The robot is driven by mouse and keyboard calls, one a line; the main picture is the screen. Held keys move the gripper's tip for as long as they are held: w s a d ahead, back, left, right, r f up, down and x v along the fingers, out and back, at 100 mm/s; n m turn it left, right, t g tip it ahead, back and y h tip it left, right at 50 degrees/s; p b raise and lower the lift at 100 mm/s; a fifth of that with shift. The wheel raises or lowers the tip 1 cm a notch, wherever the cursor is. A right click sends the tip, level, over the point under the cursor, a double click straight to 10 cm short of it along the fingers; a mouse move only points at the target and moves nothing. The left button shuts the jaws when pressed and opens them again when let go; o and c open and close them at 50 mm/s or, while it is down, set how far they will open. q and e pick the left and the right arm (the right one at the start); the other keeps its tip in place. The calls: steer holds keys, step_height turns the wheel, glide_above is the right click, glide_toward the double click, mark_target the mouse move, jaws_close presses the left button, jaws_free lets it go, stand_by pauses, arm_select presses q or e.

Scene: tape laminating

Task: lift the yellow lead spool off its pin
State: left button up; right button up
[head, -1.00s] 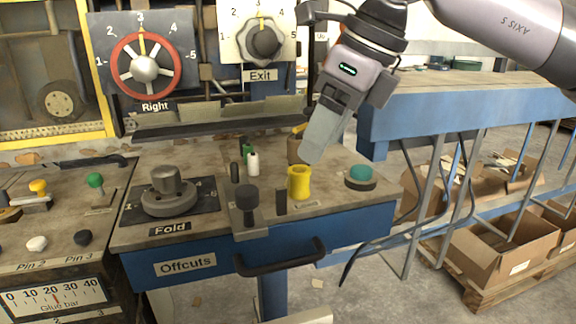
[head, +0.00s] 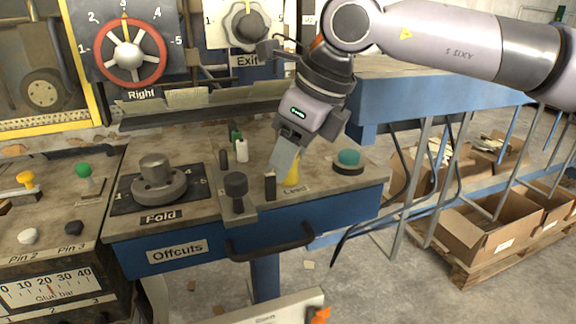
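The yellow lead spool (head: 293,172) stands upright on the worktop by the "Lead" label, above the blue "Offcuts" drawer. My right gripper (head: 281,166) comes down from the upper right and covers the left and upper part of the spool. Its fingers point down at the spool, and I cannot tell whether they touch it or how far apart they are. The pin is hidden. My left gripper is not in view.
A dark upright post (head: 270,186) stands just left of the spool. A green-topped round knob (head: 348,161) is to its right. The dark drawer handle (head: 270,243) juts out in front.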

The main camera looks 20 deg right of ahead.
steer(key=c, duration=0.5)
step_height(320, 180, up, 20)
steer(key=shift+r+p, duration=0.1)
steer(key=shift+p, duration=0.85)
